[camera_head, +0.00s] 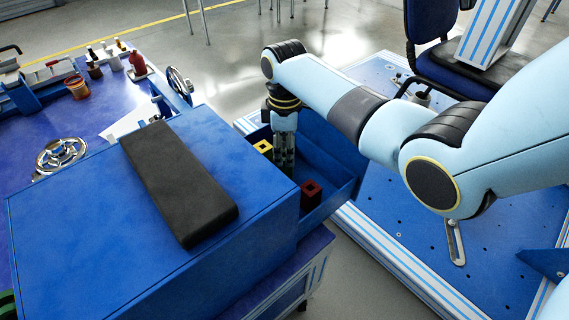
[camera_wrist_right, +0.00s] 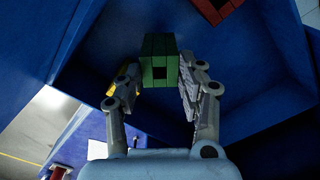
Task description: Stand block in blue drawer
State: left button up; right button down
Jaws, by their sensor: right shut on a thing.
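The blue drawer (camera_head: 328,205) is pulled open from the blue cabinet (camera_head: 225,255); the drawer also fills much of the right wrist view (camera_wrist_right: 265,95). My right gripper (camera_head: 284,160) reaches down into it. In the right wrist view, my right gripper (camera_wrist_right: 160,82) is shut on a green block (camera_wrist_right: 158,62) with a dark square hole. The green block is hidden in the head view. Whether it touches the drawer floor I cannot tell. A yellow block (camera_head: 263,147) and a red block (camera_head: 311,193) stand in the drawer on either side of my gripper. My left gripper is not in view.
A long black pad (camera_head: 178,182) lies on the cabinet top. The blue bench (camera_head: 50,120) at left holds handwheels (camera_head: 62,154), bottles and an orange pot (camera_head: 77,87). A blue perforated platform (camera_head: 425,235) and a chair (camera_head: 450,68) stand to the right.

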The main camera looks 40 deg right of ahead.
jog(key=shift+f+b, duration=0.65)
jog(key=shift+f, duration=1.05)
jog(key=shift+f, duration=0.1)
jog(key=c, duration=0.8)
grip_release()
notch_tip(320, 180, up, 12)
jog(key=p, duration=0.4)
jog(key=shift+p, duration=0.4)
